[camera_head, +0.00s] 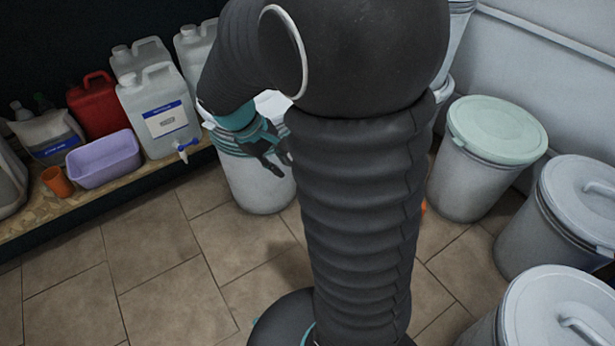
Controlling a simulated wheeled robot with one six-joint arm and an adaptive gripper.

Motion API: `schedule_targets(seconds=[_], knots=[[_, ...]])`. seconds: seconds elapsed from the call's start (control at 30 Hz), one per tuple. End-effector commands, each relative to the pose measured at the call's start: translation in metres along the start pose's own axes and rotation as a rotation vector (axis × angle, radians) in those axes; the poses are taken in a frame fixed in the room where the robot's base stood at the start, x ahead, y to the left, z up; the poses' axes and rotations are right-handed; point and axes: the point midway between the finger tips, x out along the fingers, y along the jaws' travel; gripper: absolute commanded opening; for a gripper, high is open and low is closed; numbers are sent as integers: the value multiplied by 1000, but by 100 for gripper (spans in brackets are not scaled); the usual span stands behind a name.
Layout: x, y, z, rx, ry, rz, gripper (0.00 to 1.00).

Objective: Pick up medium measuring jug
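I cannot clearly pick out a medium measuring jug. A small orange cup (57,181) stands on the shelf at the left; no handle or markings show, so I cannot tell if it is a measuring jug. A sliver of something orange (423,207) shows low behind the right side of my arm, mostly hidden. My gripper (284,166) hangs in front of a white drum (258,185) near the picture's middle. Its dark fingers look apart, with nothing seen between them. It is well to the right of the orange cup.
The low shelf (120,184) holds a lilac tub (104,158), a red canister (97,105), a white canister with a blue tap (160,110) and other containers. Lidded drums (490,160) line the right wall. The tiled floor (160,260) at left is clear. My arm hides the middle.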

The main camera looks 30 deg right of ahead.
Motion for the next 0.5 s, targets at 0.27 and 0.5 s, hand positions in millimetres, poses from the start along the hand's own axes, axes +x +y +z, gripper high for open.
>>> schedule_targets(seconds=[0.27, 0.5], knots=[[88, 9, -49, -183, -217, 74, 20], [169, 9, -84, -350, -386, 135, 20]])
